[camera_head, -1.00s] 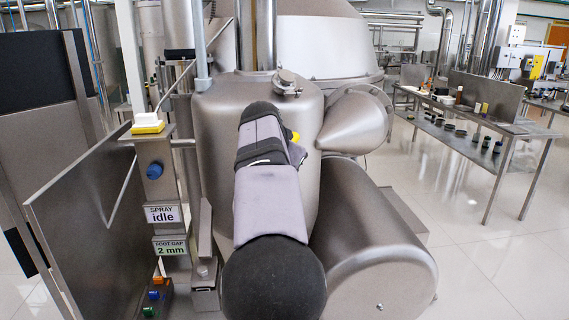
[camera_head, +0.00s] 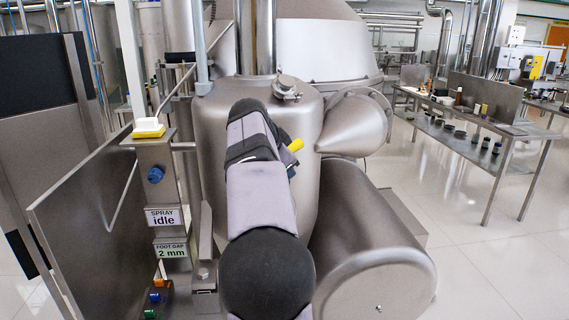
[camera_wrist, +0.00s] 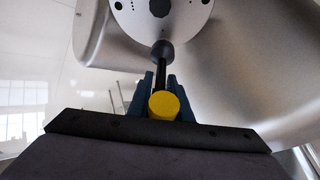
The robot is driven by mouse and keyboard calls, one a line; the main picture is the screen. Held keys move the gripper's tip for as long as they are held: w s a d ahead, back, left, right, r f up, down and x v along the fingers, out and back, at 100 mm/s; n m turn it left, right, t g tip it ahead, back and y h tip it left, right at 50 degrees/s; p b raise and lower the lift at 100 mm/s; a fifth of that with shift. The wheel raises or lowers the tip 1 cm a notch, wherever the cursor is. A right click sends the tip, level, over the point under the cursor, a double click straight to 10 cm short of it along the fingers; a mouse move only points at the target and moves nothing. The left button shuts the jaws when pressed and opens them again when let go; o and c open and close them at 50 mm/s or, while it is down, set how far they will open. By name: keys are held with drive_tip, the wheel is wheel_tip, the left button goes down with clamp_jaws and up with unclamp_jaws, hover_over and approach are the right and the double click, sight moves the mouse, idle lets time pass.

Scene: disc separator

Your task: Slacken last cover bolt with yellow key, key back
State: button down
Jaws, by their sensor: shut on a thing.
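The yellow key shows its round yellow end (camera_wrist: 164,105) in the wrist view, with a dark shaft and wider dark head (camera_wrist: 162,50) pointing away from me. My gripper (camera_wrist: 161,82) has its blue fingers shut on the key. The key's head overlaps the lower rim of a round grey cover (camera_wrist: 185,22) with small dark holes and a dark round centre. I cannot tell whether the head sits on a bolt or only lies in front of the rim.
A steel vessel (camera_head: 212,130) stands behind my arm, with a cone-shaped part (camera_head: 355,122) and a large drum (camera_head: 370,250) to its right. A flat steel panel (camera_head: 85,225) and a post with a blue knob (camera_head: 155,174) stand left. A bench (camera_head: 470,130) stands far right.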

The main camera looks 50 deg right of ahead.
drive_tip(key=m+p, duration=0.1)
drive_tip(key=m+g+p, duration=0.1)
drive_tip(key=m, duration=0.1)
drive_tip(key=m+p, duration=0.1)
drive_tip(key=shift+r+m+g+y, duration=0.3)
drive_tip(key=shift+m+y, duration=0.1)
drive_tip(key=shift+f+m+g+y+p, duration=0.3)
drive_tip(key=shift+m+p, duration=0.5)
drive_tip(key=shift+m, duration=0.2)
drive_tip(key=shift+s, duration=0.1)
drive_tip(key=m+p, duration=0.2)
drive_tip(key=p, duration=0.1)
drive_tip(key=shift+r+y, duration=0.35)
drive_tip(key=shift+y, duration=0.05)
drive_tip(key=m+y+p, duration=0.1)
drive_tip(key=m+p, duration=0.1)
drive_tip(key=m+g+p, duration=0.1)
drive_tip(key=m+p, duration=0.1)
drive_tip(key=p, duration=0.1)
drive_tip(key=shift+m+y+p, duration=0.3)
drive_tip(key=shift+m+y, duration=0.1)
drive_tip(key=m+p, duration=0.1)
drive_tip(key=m+y+p, duration=0.1)
drive_tip(key=shift+a+f+m, duration=0.15)
drive_tip(key=shift+f+m, duration=0.2)
drive_tip(key=shift+m, duration=0.05)
drive_tip(key=shift+f, duration=0.1)
drive_tip(key=shift+f, duration=0.2)
